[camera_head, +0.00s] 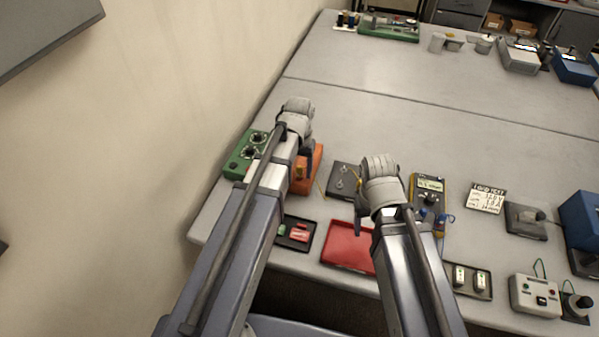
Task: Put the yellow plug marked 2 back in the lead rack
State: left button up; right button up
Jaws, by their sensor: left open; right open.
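An orange block (314,163), possibly the lead rack, stands on the table's left part, partly hidden by my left arm. A small yellow piece (299,174) shows at its front; I cannot read any mark on it. A thin yellow lead (321,184) runs beside the block toward a dark plate with metal posts (343,180). My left gripper (308,154) is open over the orange block. My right gripper (361,214) is open, just right of the dark plate and above the red tray's back edge. A bit of yellow shows beside its wrist. Whether either gripper touches anything is unclear.
A green box with dials (239,160) stands left of my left arm. In front are a red tray (345,248) and a small black tray (300,245). A yellow meter (429,184) with blue and yellow leads stands right. The table's middle is clear.

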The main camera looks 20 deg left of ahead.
aim_at(300, 167)
dwell(0.7)
pick_arm(q)
grip_shut()
jog(key=shift+r, duration=0.1)
dwell(1.2)
jog(key=shift+r+p, duration=2.95)
jog(key=shift+p, duration=0.1)
pick_arm(e)
jog(key=shift+r, duration=3)
pick_arm(q)
jog(key=shift+d, duration=0.1)
